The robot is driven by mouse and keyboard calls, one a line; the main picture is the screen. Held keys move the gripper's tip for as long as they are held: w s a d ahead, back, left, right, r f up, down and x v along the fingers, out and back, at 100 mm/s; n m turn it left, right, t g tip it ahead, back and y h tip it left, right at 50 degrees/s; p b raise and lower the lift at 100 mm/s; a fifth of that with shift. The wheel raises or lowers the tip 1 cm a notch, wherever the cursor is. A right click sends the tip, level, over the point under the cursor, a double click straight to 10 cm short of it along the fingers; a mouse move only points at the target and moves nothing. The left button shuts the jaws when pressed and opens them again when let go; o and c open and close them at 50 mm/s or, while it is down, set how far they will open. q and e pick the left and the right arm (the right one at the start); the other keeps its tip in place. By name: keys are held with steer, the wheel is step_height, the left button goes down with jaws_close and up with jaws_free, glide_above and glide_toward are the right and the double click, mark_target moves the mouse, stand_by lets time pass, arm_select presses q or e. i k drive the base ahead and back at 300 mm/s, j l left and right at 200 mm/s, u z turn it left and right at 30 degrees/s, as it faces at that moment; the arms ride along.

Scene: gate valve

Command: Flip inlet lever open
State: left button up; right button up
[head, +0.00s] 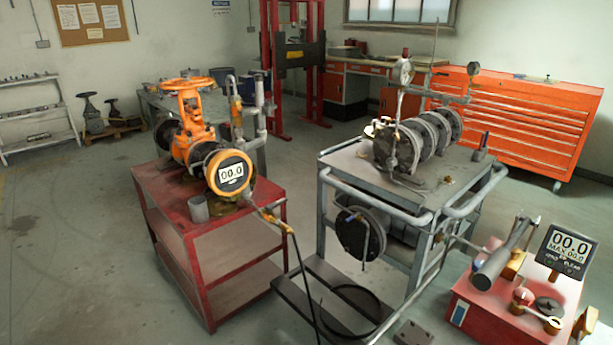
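An orange gate valve (190,125) with a handwheel on top stands on a red cart (230,235) left of centre. A thin pipe runs from there to a small brass fitting (277,219), where a black hose hangs down. Neither gripper is in view.
A grey cart (335,160) carries dark flanged pipework (415,140). A red pump unit (510,310) with a black handle and a display (568,248) reading 00.0 is at lower right. A low dark bench (310,310) and hose lie between.

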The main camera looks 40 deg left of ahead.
mark_target(271, 206)
steer(key=j+u, duration=0.4)
steer(key=i+j+u, duration=0.1)
steer(key=u, duration=0.35)
steer(key=i+j+u, duration=0.15)
steer(key=j+u, duration=0.25)
